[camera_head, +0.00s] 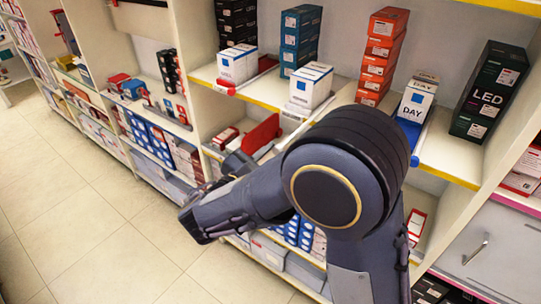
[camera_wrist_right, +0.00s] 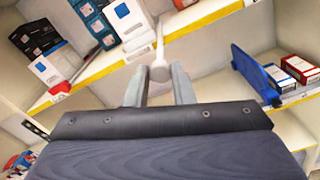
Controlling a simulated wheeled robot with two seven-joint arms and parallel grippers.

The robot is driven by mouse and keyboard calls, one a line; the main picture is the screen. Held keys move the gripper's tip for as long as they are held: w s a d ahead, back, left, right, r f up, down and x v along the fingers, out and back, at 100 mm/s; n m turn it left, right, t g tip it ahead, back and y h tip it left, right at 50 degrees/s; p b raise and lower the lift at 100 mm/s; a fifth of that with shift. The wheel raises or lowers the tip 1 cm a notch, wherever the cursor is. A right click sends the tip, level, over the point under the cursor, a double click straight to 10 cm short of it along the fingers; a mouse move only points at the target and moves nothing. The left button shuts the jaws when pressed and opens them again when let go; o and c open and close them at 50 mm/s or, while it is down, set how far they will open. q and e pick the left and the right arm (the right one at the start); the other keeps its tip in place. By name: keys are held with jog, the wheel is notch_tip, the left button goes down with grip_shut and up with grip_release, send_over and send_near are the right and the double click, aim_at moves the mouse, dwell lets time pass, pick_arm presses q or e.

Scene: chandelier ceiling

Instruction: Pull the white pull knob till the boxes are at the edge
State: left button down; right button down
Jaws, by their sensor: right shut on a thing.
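In the right wrist view, a round white pull knob (camera_wrist_right: 160,73) sits between the two grey fingers of my right gripper (camera_wrist_right: 160,80). The fingers are shut on it. A thin white rod runs from the knob toward the shelf, beside white-and-blue boxes (camera_wrist_right: 130,18). In the head view, white-and-blue boxes (camera_head: 311,84) stand on the middle shelf (camera_head: 262,94), close to its yellow front edge. My right arm hides the knob there and covers part of the shelf front. My left gripper is out of view.
Black boxes (camera_head: 488,92), orange boxes (camera_head: 381,52) and blue boxes (camera_head: 300,38) stand along the same shelf. A red divider (camera_head: 262,134) and a lower shelf lie below. The tiled floor (camera_head: 90,225) at left is clear.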

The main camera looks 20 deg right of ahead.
jog(key=c, duration=1.2)
grip_release()
jog(key=shift+c, duration=0.2)
jog(key=b+v, duration=0.1)
jog(key=v, duration=0.6)
jog(key=shift+s+a+b, duration=0.25)
jog(key=shift+a+b, duration=0.05)
jog(key=shift+b, duration=0.1)
